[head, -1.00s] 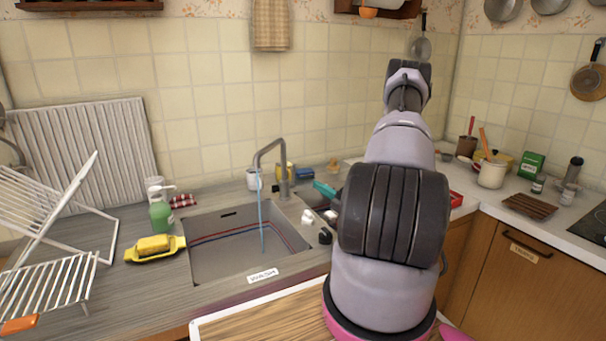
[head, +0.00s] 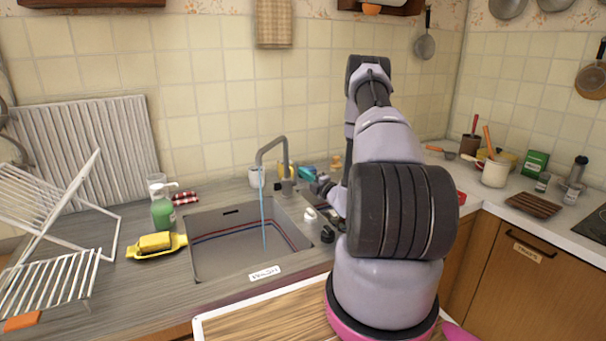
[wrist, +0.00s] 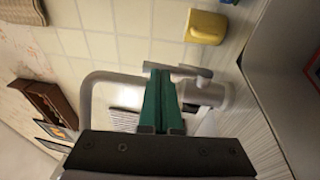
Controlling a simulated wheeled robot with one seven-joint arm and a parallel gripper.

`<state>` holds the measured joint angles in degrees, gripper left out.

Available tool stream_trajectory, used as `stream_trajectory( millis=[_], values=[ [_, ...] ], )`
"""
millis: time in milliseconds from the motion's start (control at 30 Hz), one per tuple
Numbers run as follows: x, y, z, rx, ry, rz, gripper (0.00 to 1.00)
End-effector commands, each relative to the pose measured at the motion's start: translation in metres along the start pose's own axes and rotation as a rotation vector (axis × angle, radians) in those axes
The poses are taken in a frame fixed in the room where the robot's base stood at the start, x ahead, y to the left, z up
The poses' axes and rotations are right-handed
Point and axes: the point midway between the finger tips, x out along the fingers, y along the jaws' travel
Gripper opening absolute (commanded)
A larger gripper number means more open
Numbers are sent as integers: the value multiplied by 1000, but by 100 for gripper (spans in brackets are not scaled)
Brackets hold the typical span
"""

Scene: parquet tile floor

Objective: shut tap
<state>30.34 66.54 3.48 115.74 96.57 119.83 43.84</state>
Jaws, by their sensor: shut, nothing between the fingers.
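The grey tap (head: 284,160) stands at the back edge of the sink, and a thin blue stream of water (head: 264,220) runs from its spout into the sink (head: 225,265). In the wrist view the tap (wrist: 208,94) lies sideways, with its thin lever (wrist: 190,71) just beyond my fingertips. My gripper (wrist: 158,72) has green fingers, pressed shut with nothing between them. In the head view my gripper (head: 306,171) is just right of the tap. I cannot tell whether the fingertips touch the lever.
A yellow mug (wrist: 205,27) stands close behind the tap. A green soap bottle (head: 162,213) and a yellow sponge dish (head: 156,246) are left of the sink. A white dish rack (head: 60,225) stands at the far left. A white pot (head: 494,172) is on the right counter.

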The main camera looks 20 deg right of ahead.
Motion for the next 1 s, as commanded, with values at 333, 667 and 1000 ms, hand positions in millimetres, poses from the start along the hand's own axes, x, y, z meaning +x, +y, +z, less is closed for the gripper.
stream_trajectory(
  millis=[333, 667, 1000],
  values=[
    [7, 0, 0, 0, 0, 0, 0],
    [16, 2, 0, -2, 1, 0, 0],
    [8, 2, 4, 0, 2, 0, 0]
  ],
)
